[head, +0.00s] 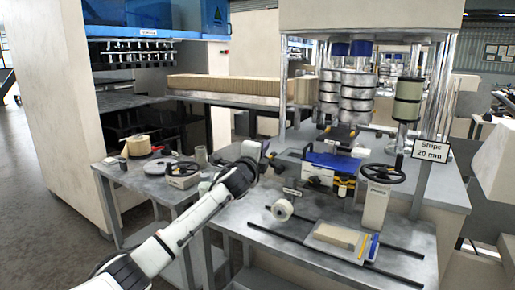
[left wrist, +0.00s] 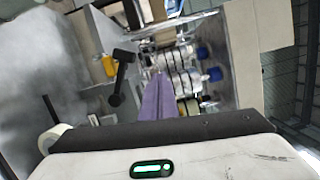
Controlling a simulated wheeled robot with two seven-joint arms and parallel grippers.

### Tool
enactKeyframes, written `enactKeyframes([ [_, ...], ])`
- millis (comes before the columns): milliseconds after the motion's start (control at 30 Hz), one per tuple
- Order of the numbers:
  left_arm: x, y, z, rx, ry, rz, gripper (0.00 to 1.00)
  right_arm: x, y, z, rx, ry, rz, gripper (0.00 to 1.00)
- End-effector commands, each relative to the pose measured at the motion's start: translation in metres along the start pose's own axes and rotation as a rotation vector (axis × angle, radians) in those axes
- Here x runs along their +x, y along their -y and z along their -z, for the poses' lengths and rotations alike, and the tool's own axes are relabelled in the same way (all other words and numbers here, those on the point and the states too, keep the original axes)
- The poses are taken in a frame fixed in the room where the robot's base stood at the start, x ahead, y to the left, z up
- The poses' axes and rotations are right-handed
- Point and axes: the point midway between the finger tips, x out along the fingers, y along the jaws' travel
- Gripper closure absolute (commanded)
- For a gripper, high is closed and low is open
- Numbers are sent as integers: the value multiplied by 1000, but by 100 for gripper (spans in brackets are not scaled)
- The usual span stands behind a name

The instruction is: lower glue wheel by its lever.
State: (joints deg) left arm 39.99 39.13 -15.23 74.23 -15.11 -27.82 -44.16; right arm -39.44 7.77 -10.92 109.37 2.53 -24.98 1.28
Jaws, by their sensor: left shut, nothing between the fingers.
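My left gripper (head: 268,157) is at the end of the white arm, above the metal bench and left of the blue-and-yellow unit. It is shut and empty. In the left wrist view, a black lever-like bar with a round end (left wrist: 121,78) stands left of a purple shape in front of the gripper body; I cannot tell whether this bar is the glue wheel lever. A small white wheel or roll (head: 282,209) sits on the bench below the gripper; I cannot tell whether it is the glue wheel. No contact with a lever shows. My right gripper is not in view.
A black handwheel (head: 382,173) on a pale post stands at the right, beside a "Stripe 20 mm" sign (head: 430,151). Stacked silver rollers (head: 357,92) rise behind. A board (head: 337,236) lies in front.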

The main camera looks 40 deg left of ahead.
Motion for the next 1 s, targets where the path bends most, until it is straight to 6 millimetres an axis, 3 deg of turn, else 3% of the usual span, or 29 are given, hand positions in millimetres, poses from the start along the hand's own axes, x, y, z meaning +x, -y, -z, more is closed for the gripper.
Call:
enactKeyframes([
  [200, -30, 7, -4, 2, -2, 2, 100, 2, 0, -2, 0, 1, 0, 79],
  [400, -46, 11, -6, 0, -2, 2, 100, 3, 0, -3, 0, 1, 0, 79],
  [1000, -49, 13, -6, -1, -2, 2, 100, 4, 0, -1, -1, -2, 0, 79],
])
